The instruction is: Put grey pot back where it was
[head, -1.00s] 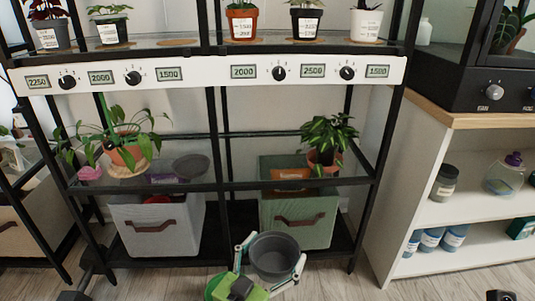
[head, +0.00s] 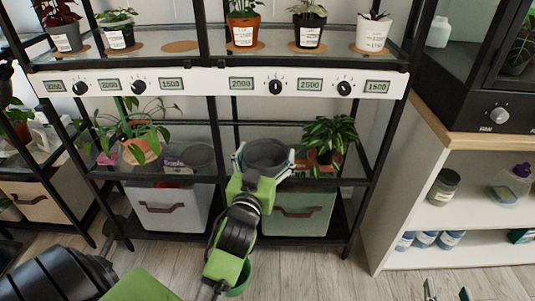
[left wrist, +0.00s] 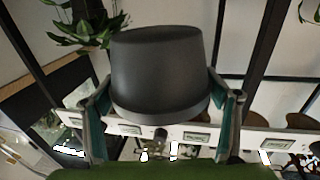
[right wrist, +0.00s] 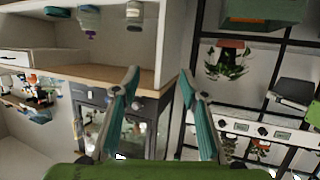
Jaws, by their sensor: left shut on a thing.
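The grey pot (head: 267,153) is dark and empty, with its opening up in the head view. It hangs in front of the middle shelf's right half, beside a leafy plant. My left gripper (head: 264,165) is shut around its sides. The left wrist view shows the pot (left wrist: 158,75) between both fingers. An empty cork mat (head: 181,46) lies on the upper shelf between potted plants. My right gripper (head: 449,292) is only partly visible at the bottom edge of the head view. In the right wrist view it (right wrist: 160,78) is open and empty.
The middle shelf holds a leafy plant in a terracotta pot (head: 322,160), a grey container (head: 198,156) and a trailing plant (head: 140,150). A white control strip (head: 210,83) runs below the upper shelf. A white cabinet (head: 390,200) stands right.

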